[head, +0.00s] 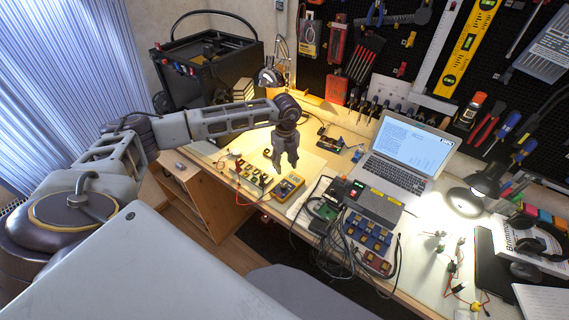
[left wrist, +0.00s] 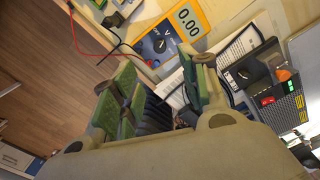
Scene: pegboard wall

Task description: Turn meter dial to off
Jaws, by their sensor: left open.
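A yellow multimeter (head: 287,187) lies on the workbench (head: 222,160). In the left wrist view the meter (left wrist: 194,15) shows a display reading 0.00 and a round dial (left wrist: 160,45) on a dark blue face. Which mark the dial points to is too small to read. My left gripper (head: 286,164) hangs fingers down above the bench, just behind the meter in the head view. In the left wrist view its green-padded fingers (left wrist: 158,70) are spread with nothing between them, and the dial lies beyond the tips, apart from them. My right gripper does not show.
A small board with several parts (head: 252,177) sits left of the meter, with red and black leads near it. To the right are a power box (head: 372,205), tangled cables (head: 335,240) and an open laptop (head: 408,148). A tool-covered pegboard (head: 400,60) stands behind.

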